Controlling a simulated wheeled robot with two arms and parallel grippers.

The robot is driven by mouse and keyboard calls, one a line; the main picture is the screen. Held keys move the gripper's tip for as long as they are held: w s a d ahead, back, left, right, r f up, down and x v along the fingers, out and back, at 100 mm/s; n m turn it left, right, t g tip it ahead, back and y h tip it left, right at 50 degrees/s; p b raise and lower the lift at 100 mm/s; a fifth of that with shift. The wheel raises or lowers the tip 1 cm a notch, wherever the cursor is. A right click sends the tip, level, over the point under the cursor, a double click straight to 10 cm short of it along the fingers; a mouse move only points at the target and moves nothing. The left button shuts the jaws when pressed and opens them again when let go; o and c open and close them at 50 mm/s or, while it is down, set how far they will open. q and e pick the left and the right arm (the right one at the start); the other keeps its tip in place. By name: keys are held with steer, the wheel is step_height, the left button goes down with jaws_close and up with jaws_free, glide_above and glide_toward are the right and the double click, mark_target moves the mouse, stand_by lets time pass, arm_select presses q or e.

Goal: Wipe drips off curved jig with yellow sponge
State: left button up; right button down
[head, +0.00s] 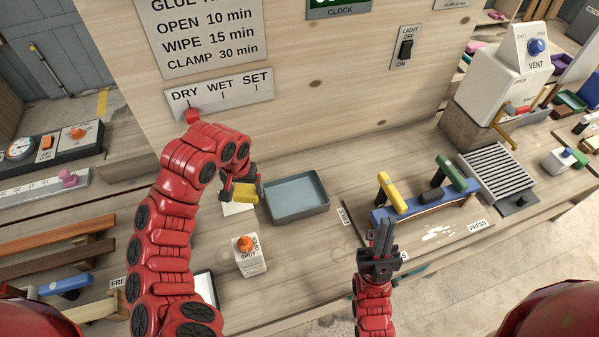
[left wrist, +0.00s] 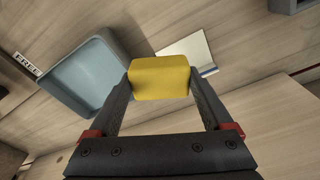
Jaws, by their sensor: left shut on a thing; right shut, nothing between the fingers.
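The yellow sponge (head: 243,192) is between the fingers of my left gripper (head: 241,187), above the bench beside the grey-blue tray. It also shows in the left wrist view (left wrist: 160,78), gripped between both fingertips (left wrist: 160,88). The curved jig (head: 424,205) is a blue piece with a curved dark strip, with a yellow clamp (head: 392,192) and a green clamp (head: 451,173) across it. White drips (head: 437,234) show on the board in front of it. My right gripper (head: 382,238) is shut and empty, in front of the jig's left end.
The grey-blue tray (head: 298,217) looks empty; it also shows in the left wrist view (left wrist: 58,84). A white pad (left wrist: 189,50) lies beside the tray. A slatted rack (head: 497,170) is at the right.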

arm_select(q)
steer(key=w+d+r+m+p, duration=0.2)
steer(key=w+d+p, duration=0.1)
steer(key=d, duration=0.3)
steer(key=m+p, duration=0.2)
steer(key=p, duration=0.1)
glide_above(296, 199)
steer(key=f, duration=0.2)
steer(key=shift+s+f+b, duration=0.15)
steer(key=shift+s+b, duration=0.15)
steer(key=shift+w+f+b, duration=0.15)
steer(key=shift+f+b, duration=1.05)
steer(key=shift+f, duration=1.65)
steer(key=shift+f+b, duration=0.55)
step_height(296, 199, up, 2)
steer(key=shift+p, duration=0.45)
step_height(296, 199, up, 2)
steer(key=shift+r+p, duration=0.1)
steer(key=shift+p, duration=0.3)
steer(key=shift+r+p, duration=0.4)
steer(key=shift+r, duration=1.05)
